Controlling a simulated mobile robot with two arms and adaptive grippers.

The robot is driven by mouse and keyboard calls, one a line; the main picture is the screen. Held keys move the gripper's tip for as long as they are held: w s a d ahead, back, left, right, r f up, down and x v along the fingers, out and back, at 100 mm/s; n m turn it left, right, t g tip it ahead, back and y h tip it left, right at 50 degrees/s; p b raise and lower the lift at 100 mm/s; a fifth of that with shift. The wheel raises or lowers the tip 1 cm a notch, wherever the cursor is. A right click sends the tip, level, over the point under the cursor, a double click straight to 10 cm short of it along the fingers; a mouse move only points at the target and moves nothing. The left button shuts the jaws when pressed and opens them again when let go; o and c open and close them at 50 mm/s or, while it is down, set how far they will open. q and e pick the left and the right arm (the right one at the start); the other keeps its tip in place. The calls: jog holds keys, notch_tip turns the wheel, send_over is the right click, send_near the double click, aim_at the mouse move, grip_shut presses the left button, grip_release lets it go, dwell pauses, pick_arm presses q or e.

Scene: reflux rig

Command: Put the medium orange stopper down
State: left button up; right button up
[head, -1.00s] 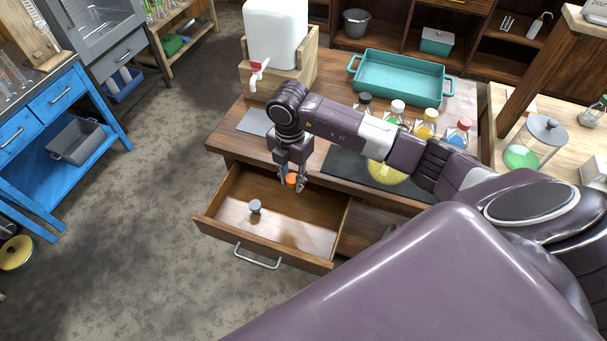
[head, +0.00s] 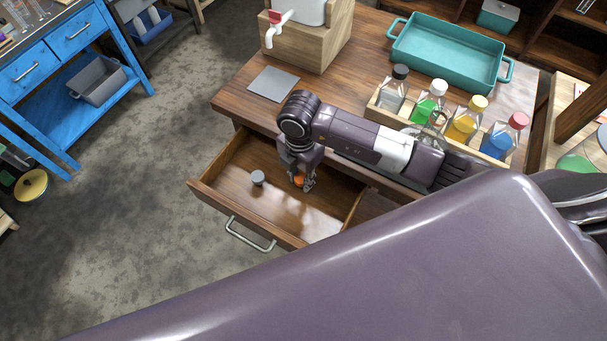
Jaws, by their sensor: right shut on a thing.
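The orange stopper (head: 298,181) is between the fingers of my right gripper (head: 302,184), which is shut on it. The gripper points down over the open wooden drawer (head: 320,226), near the drawer's middle. The fingers hide part of the stopper, and I cannot tell whether it touches the drawer floor. A grey stopper (head: 258,178) stands in the drawer to the left of the gripper, apart from it. My left gripper is not in view.
The wooden bench (head: 234,98) above the drawer holds a grey mat (head: 273,84), a wooden block under a white tank with a red tap, a teal tray (head: 445,62) and a rack of bottles (head: 375,108) with coloured liquids. The drawer floor around the grey stopper is mostly clear.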

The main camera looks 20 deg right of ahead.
aim_at(299, 180)
jog(key=shift+s+a+r, duration=0.1)
jog(key=shift+s+a, duration=0.1)
jog(key=shift+a, duration=0.1)
jog(key=o, duration=0.7)
jog(key=shift+f, duration=0.2)
jog(key=shift+c, duration=0.2)
jog(key=shift+o, duration=0.9)
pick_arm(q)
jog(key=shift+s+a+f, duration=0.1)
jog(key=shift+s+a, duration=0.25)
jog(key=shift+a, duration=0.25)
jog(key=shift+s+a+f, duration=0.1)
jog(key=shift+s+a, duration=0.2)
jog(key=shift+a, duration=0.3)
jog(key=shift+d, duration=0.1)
pick_arm(e)
jog(key=shift+r, duration=0.1)
jog(key=shift+r, duration=0.25)
jog(key=shift+w+r, duration=0.1)
jog(key=shift+r, duration=0.25)
pick_arm(q)
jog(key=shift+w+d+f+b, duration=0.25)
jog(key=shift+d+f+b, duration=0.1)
jog(key=shift+b, duration=0.1)
pick_arm(e)
notch_tip(299, 180, up, 11)
